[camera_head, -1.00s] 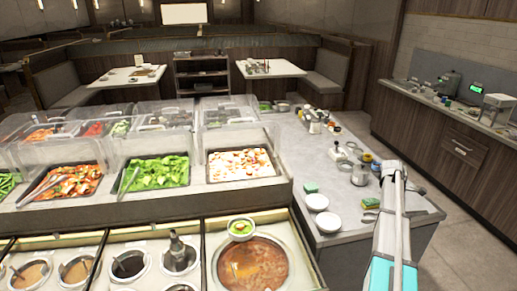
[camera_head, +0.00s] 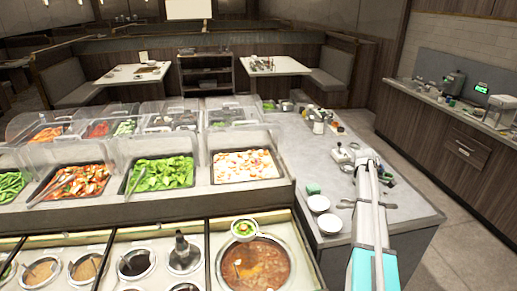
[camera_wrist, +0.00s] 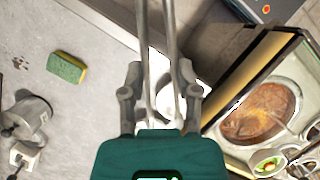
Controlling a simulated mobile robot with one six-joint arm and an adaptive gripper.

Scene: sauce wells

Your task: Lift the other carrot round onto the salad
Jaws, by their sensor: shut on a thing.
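I cannot make out a separate carrot round. In the wrist view my gripper (camera_wrist: 160,68) is shut on a long two-armed metal tool that looks like tongs (camera_wrist: 170,40). The tool's far end is cut off by the picture's top edge. My gripper is over the grey counter side, apart from the salad. In the head view my arm hides much of it.
White bowls (camera_head: 318,204) and a green sponge (camera_head: 313,188) lie on the grey counter (camera_head: 290,140). The sponge shows at left in the wrist view (camera_wrist: 67,67). Sauce wells (camera_head: 135,263) lie left of the soup. Food trays (camera_head: 245,182) stand behind.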

